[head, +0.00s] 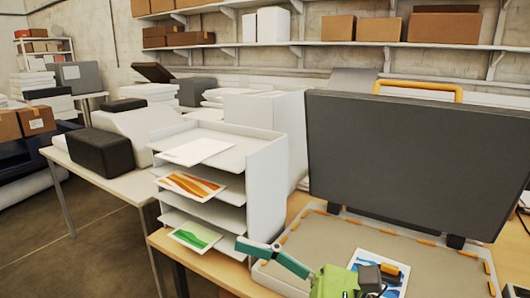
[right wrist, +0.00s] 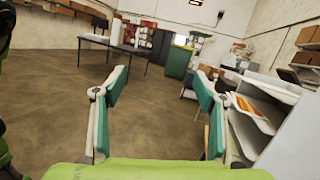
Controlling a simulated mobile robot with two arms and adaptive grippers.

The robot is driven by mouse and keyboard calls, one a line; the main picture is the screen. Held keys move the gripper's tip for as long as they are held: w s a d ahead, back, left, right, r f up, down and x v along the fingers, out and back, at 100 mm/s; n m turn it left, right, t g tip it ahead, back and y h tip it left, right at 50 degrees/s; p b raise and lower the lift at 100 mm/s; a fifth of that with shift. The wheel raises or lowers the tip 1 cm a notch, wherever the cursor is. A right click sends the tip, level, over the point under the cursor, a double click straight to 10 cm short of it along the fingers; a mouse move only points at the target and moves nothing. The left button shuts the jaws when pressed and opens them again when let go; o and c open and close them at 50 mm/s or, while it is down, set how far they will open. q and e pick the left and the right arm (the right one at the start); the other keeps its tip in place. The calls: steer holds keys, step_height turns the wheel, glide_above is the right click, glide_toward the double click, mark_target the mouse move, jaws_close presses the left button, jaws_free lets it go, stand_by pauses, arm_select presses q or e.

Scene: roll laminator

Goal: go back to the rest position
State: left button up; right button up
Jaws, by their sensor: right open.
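My right gripper (right wrist: 160,88) is open and empty in the right wrist view, its two teal fingers wide apart. In the head view a teal finger and the green body of the right gripper (head: 282,263) show at the bottom, over the front left of the open machine bed (head: 450,262). My left gripper is not in view.
A white rack (head: 268,185) with prints on its shelves stands left of the machine, close to my right gripper. The dark lid (head: 410,160) stands raised behind the bed. A print (head: 362,257) lies on the bed. Open floor (right wrist: 150,125) shows ahead in the wrist view.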

steer(key=w+d+r+m+t+h, duration=0.1)
steer(key=w+d+m+t+h, duration=0.25)
steer(key=d+m+t, duration=0.6)
steer(key=w+d+r+m+t+h, duration=0.1)
steer(key=w+d+m+t+h, duration=0.3)
steer(key=m, duration=1)
steer(key=w+d+f+m+g+h, duration=0.1)
steer(key=w+d+f+m+h, duration=0.1)
steer(key=d+f+m+h, duration=0.6)
steer(key=w+d+f+m+g+h, duration=0.15)
steer(key=f+m+h, duration=0.35)
steer(key=f+m, duration=0.65)
steer(key=s+d+f+m+g, duration=0.1)
steer(key=s+f+m+g, duration=0.9)
steer(key=s+f, duration=1.3)
step_height(320, 180, down, 26)
steer(key=s+n+g, duration=0.1)
steer(key=s+g, duration=0.2)
steer(key=s+d+f+g, duration=0.1)
steer(key=s+d+f, duration=0.1)
steer(key=s+f, duration=1.4)
steer(key=shift+s+d+f+n+b, duration=0.15)
steer(key=shift+d+f+n+b, duration=0.2)
steer(key=shift+f, duration=0.3)
